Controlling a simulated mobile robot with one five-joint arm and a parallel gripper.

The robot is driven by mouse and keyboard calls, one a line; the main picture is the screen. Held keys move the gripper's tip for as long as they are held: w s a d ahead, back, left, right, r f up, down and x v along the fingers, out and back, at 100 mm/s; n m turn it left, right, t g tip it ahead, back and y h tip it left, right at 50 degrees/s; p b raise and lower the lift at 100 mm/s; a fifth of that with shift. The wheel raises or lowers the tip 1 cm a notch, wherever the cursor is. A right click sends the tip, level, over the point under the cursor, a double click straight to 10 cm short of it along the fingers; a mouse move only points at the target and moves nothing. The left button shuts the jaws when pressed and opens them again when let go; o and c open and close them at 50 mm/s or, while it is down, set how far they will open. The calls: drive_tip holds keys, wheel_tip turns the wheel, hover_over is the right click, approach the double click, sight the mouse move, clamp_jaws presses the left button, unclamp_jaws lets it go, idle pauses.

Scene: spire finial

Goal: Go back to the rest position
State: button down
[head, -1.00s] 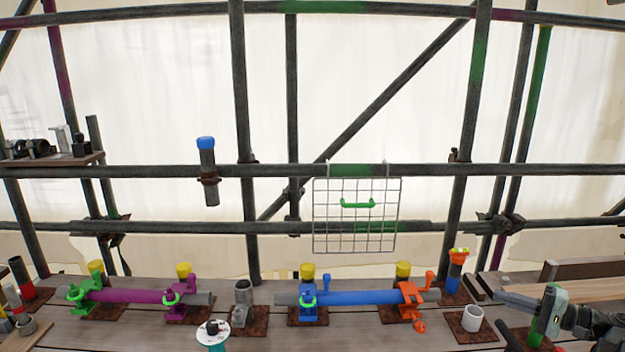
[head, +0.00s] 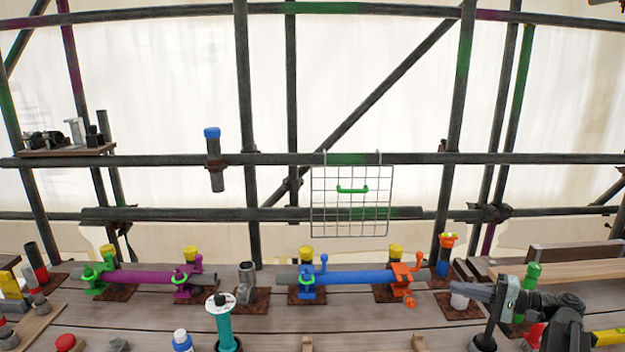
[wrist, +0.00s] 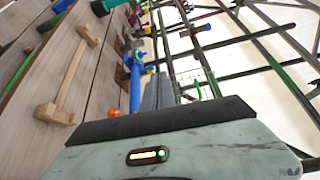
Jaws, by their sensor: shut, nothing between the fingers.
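My gripper (head: 456,286) is at the right of the head view, over the plank table (head: 150,318), with its fingers pointing left. It is shut and empty. In the wrist view the closed grey fingers (wrist: 158,92) stick out beyond the pale gripper body, with nothing between them.
A blue pipe (head: 355,278) and a purple pipe (head: 142,277) lie in clamps along the table. A teal post (head: 223,325) stands in front. A green-topped item (head: 532,272) stands behind my arm.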

drive_tip(key=s+a+f+n+g+h+b, duration=0.15)
drive_tip(key=a+f+g, duration=0.4)
drive_tip(key=a, duration=0.85)
drive_tip(key=a+f+n+g+h+b, duration=0.25)
drive_tip(key=a+f, duration=0.65)
drive_tip(key=a, duration=0.6)
drive_tip(key=s+a+f+n+g+h+b, duration=0.1)
drive_tip(key=s+a+f+h, duration=0.15)
drive_tip(key=f, duration=0.25)
drive_tip(key=s+a+f+n+h, duration=0.1)
drive_tip(key=s+a+f+h, duration=0.1)
drive_tip(key=s+f, duration=0.15)
drive_tip(key=d+f+h, duration=0.4)
drive_tip(key=d+h, duration=0.3)
drive_tip(key=d, duration=0.4)
drive_tip(key=shift+s+d+f+t, duration=0.3)
drive_tip(key=shift+f+t, duration=0.1)
drive_tip(key=shift+s, duration=0.1)
